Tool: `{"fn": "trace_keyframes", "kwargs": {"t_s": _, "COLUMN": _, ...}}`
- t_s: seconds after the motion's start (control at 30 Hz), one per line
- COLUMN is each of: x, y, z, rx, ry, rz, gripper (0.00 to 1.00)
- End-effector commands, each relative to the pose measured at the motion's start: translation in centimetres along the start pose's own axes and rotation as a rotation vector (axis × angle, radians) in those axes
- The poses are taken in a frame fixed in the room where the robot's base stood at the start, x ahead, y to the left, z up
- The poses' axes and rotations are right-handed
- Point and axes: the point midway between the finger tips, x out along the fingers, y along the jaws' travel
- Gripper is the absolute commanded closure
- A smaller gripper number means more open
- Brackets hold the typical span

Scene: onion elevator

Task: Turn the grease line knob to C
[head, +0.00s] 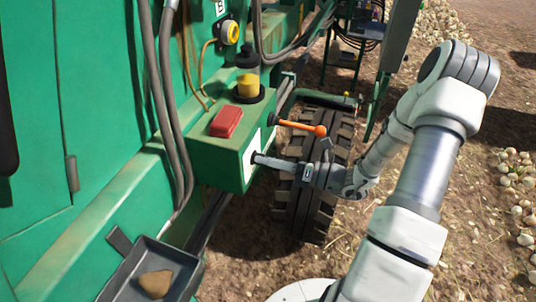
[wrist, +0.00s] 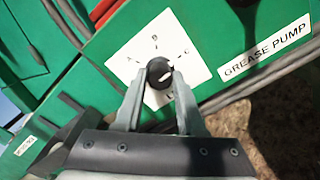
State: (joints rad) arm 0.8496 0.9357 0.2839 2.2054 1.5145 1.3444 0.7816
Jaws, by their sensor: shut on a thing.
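The grease line knob (wrist: 158,70) is a small dark round knob with a white mark on its face. It sits on a white dial plate (wrist: 140,55) with letters around it, a C at its upper right. Which letter the mark points at is not clear. My gripper (wrist: 162,80) has one finger on each side of the knob and is shut on it. In the head view my gripper (head: 258,160) reaches in from the right to the side face of a green box (head: 222,150); the knob is mostly hidden there by the fingers.
An orange-handled lever (head: 303,127) sticks out just above my gripper. A tyre (head: 318,200) stands behind my wrist. A grey tray (head: 180,264) is lower left. A GREASE PUMP label (wrist: 265,48) is beside the dial.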

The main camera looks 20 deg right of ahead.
Motion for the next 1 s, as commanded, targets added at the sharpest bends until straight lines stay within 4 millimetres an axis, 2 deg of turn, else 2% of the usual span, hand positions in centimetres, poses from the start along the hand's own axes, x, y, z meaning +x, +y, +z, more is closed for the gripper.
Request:
{"fn": "trace_keyframes", "kwargs": {"t_s": 0.63, "x": -0.03, "y": -0.04, "z": -0.02, "rx": 0.054, "ry": -0.001, "rz": -0.001, "gripper": 1.00}}
{"fn": "trace_keyframes", "kwargs": {"t_s": 0.67, "x": -0.03, "y": -0.04, "z": -0.02, "rx": 0.054, "ry": -0.001, "rz": -0.001, "gripper": 0.58}}
{"fn": "trace_keyframes", "kwargs": {"t_s": 0.7, "x": -0.03, "y": -0.04, "z": -0.02, "rx": 0.053, "ry": -0.001, "rz": -0.001, "gripper": 0.51}}
{"fn": "trace_keyframes", "kwargs": {"t_s": 0.8, "x": -0.03, "y": -0.03, "z": -0.01, "rx": 0.053, "ry": -0.001, "rz": -0.001, "gripper": 0.33}}
{"fn": "trace_keyframes", "kwargs": {"t_s": 1.0, "x": -0.01, "y": -0.02, "z": 0.00, "rx": 0.052, "ry": -0.001, "rz": 0.000, "gripper": 0.31}}
